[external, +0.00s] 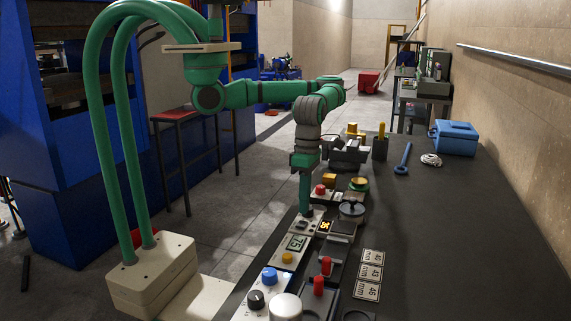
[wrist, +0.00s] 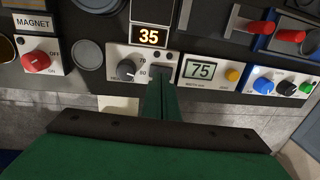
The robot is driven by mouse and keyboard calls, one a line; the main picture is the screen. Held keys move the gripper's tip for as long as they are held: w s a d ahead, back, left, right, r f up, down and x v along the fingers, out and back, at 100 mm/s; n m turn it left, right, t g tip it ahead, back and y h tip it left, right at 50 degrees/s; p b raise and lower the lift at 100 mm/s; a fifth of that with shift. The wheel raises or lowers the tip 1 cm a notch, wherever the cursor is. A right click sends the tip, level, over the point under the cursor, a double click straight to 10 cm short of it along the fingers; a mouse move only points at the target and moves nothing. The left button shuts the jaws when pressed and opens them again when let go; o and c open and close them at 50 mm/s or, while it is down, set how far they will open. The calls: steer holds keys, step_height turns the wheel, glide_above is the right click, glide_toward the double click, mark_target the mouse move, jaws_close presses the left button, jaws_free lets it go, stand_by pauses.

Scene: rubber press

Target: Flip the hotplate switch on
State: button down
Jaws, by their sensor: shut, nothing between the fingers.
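A pale control panel (wrist: 115,52) with a dark knob (wrist: 127,69) marked 70 and 80 lies just below an amber display reading 35 (wrist: 149,37) in the wrist view. My gripper (wrist: 161,80) is shut and empty, its green fingers pointing at the right part of this panel. A small dark switch-like part (wrist: 160,70) shows at the fingertips. The fingers hide some of it, so I cannot tell its position or whether they touch it. In the external view my gripper (external: 305,207) points down at the bench's left edge, beside the amber display (external: 325,226).
A panel reading 75 (wrist: 201,71) with a yellow button is close right of my fingers. A magnet panel with a red knob (wrist: 36,62) is left. Red-handled levers (wrist: 291,36) and a panel of coloured knobs are right. The bench's right side (external: 440,240) is mostly clear.

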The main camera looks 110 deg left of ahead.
mark_target(300, 226)
step_height(300, 226, up, 11)
steer(key=a, duration=0.1)
steer(key=shift+a, duration=0.35)
steer(key=shift+s+d+f, duration=0.1)
steer(key=shift+s+d+h, duration=0.1)
steer(key=shift+d+h, duration=0.2)
steer(key=shift+d, duration=0.3)
stand_by(0.4)
steer(key=f, duration=0.4)
steer(key=d+f, duration=0.1)
steer(key=f, duration=0.4)
steer(key=d+f, duration=0.1)
steer(key=f, duration=0.3)
steer(key=shift+f, duration=0.15)
steer(key=shift+d+f, duration=0.1)
steer(key=shift+f, duration=0.15)
